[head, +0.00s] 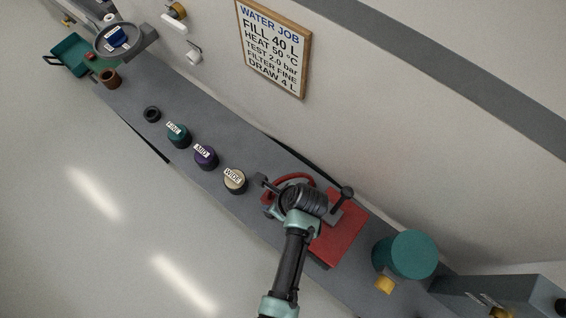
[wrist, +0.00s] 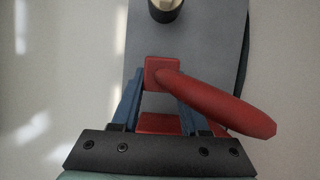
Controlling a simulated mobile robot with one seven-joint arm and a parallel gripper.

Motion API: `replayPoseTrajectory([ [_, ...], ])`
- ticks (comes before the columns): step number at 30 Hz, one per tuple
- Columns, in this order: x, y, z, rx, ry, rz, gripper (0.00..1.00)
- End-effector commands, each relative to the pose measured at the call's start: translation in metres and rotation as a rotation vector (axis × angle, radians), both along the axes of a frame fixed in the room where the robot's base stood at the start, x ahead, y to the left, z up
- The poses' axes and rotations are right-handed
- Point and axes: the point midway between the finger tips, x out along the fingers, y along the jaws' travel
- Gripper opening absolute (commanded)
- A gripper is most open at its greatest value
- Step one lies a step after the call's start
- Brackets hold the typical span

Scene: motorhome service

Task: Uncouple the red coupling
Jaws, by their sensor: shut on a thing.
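The red coupling (wrist: 161,71) shows in the wrist view as a square red block at the tips of my gripper (wrist: 160,98). Its two blue fingers stand on either side of the block and are shut on it. A thick red hose (wrist: 220,100) runs from the block to the right, passing over the right finger. In the head view, my arm's end covers most of the coupling, and a red hose arc (head: 294,177) shows behind it. A red box (head: 343,238) with a black lever (head: 345,196) stands just right of my wrist.
Caps labelled WIDE (head: 235,182), MID (head: 205,158) and FINE (head: 178,136) stand left along the grey bench (head: 130,100). A teal cylinder (head: 408,252) stands to the right. A wall with a sign (head: 274,45) bounds the bench's back; the floor in front is clear.

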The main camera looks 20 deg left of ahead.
Motion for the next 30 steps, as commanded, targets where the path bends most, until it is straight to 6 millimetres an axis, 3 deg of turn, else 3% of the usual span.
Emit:
replayPoseTrajectory([
  [20,-0.001,0.001,0.008,0.017,-0.005,-0.025,0.0],
  [30,-0.002,0.001,-0.03,0.017,-0.004,-0.023,0.0],
])
